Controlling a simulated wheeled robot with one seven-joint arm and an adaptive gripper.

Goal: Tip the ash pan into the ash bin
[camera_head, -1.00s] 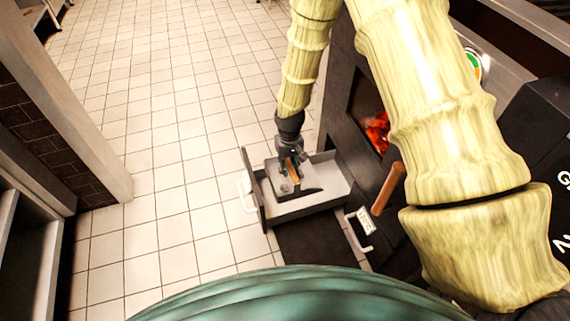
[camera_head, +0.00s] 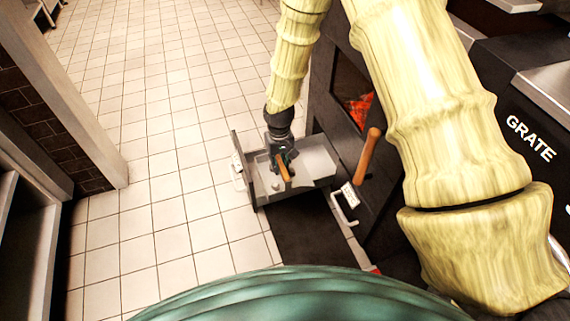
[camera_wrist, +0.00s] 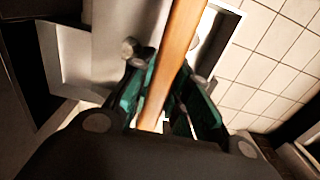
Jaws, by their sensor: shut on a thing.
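My gripper (camera_head: 281,163) is shut on the wooden handle (camera_head: 284,172) of what looks like the ash pan. In the wrist view the handle (camera_wrist: 174,62) runs between my green-sided fingers (camera_wrist: 165,100). The grey pan (camera_head: 263,185) is at the left part of a pulled-out grey drawer (camera_head: 318,163), close behind its upright front panel. My gripper and the drawer's sides hide much of the pan, and I cannot tell whether it is clear of the drawer floor. I cannot make out an ash bin in either view.
The dark stove stands right of the drawer, with a glowing fire opening (camera_head: 360,108), a wooden handle (camera_head: 368,155) and a labelled metal handle (camera_head: 346,202). Tiled floor (camera_head: 170,200) at left is clear; a brick-and-metal wall (camera_head: 95,150) stands beyond.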

